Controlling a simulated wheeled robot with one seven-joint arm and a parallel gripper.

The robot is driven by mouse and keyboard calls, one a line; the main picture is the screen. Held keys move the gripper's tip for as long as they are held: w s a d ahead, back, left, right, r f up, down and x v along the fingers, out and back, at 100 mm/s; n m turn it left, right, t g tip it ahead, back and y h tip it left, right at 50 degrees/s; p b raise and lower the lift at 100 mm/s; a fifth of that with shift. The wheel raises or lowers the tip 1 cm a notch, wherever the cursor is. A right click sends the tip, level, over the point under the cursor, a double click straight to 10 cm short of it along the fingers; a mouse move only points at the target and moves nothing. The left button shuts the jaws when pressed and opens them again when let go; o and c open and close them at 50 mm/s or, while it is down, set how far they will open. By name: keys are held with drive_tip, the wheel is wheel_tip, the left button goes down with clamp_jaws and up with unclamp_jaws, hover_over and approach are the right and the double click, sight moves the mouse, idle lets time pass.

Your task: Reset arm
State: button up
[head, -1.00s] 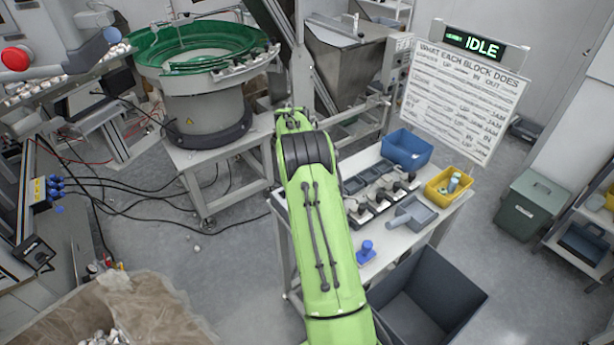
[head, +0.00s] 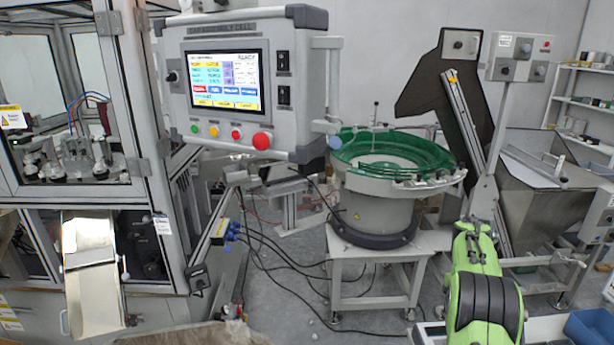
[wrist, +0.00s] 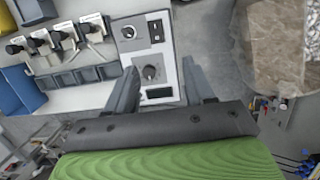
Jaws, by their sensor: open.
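My green arm (head: 482,290) stands at the lower right of the head view; its gripper end is hidden there. In the wrist view my gripper (wrist: 160,70) shows two dark fingers spread apart with nothing held between them. A grey control box (wrist: 143,52) with two round knobs lies beyond and between the fingers. I cannot tell how far above it the fingers are.
The wrist view shows a row of dark trays (wrist: 78,78), a blue bin (wrist: 22,88) and crumpled brown sheeting (wrist: 272,45). In the head view a control panel (head: 294,125) hangs near the green bowl feeder (head: 385,190), left of my arm. Cables cross the floor.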

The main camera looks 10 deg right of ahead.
drive_tip(key=s+a+r+t+h, duration=0.1)
drive_tip(key=s+a+r+t, duration=0.45)
drive_tip(key=a+r, duration=1)
drive_tip(key=s+a+f+t, duration=0.1)
drive_tip(key=s+a, duration=0.5)
drive_tip(key=s, duration=0.3)
drive_tip(key=s+a+f+n+t+y, duration=0.1)
drive_tip(key=s+a, duration=0.5)
drive_tip(key=s, duration=0.3)
drive_tip(key=shift+s+f+t, duration=0.2)
drive_tip(key=shift+s+t, duration=0.15)
